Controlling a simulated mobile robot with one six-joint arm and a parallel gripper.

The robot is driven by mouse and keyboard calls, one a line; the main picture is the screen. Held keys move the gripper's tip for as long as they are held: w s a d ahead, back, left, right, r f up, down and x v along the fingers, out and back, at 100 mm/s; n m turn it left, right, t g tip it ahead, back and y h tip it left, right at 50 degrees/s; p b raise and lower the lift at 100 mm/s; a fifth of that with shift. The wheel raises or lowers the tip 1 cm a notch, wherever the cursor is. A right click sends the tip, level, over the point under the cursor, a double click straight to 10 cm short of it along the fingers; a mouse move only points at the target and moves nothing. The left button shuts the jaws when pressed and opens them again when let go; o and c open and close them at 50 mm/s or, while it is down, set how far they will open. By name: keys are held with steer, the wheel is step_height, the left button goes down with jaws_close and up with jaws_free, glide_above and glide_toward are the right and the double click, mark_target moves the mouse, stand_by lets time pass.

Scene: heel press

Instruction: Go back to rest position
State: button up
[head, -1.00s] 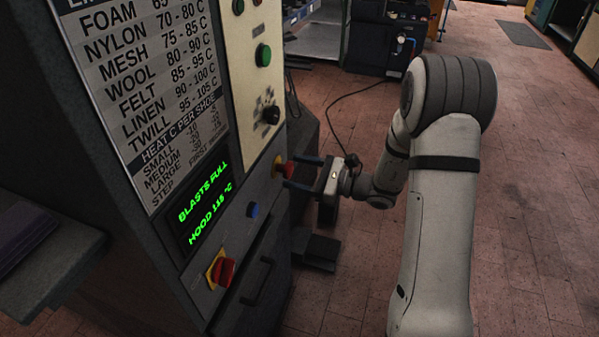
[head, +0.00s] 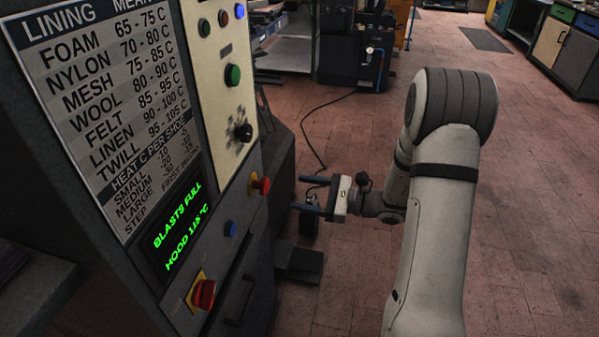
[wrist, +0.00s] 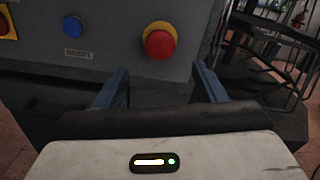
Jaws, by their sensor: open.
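My gripper (head: 307,194) is open and empty. In the head view it stands in the air to the right of the heel press (head: 215,215), its two blue fingers pointing left toward the control panel, with a gap to the red mushroom button (head: 262,186). In the wrist view both fingers (wrist: 159,88) are spread apart with nothing between them. The red button on its yellow collar (wrist: 159,41) sits ahead, above the gap between the fingers. A blue button (wrist: 73,26) is to its left. The press display (head: 178,232) reads "BLASTS FULL" and "HOOD 118 °C".
A black cable (head: 309,135) crosses the floor. The tiled floor (head: 540,200) at right is clear.

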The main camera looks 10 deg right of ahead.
steer(key=s+a+r+n+g+h+p, duration=0.2)
steer(key=s+r+n+g+h+p, duration=0.15)
steer(key=s+r+n, duration=0.35)
steer(key=s+a+r+n+g+h+p, duration=0.25)
steer(key=s+r+g+p, duration=0.2)
steer(key=s, duration=0.35)
steer(key=s+d+r+n+t+h+p, duration=0.4)
steer(key=s+d+r+n+h+p, duration=0.2)
steer(key=d+r+n+h, duration=0.3)
step_height(320, 180, up, 2)
steer(key=shift+s+d+h+p, duration=0.4)
steer(key=shift+s+d+h, duration=0.4)
steer(key=shift+d+h, duration=0.2)
steer(key=shift+n, duration=0.25)
steer(key=shift+c, duration=0.2)
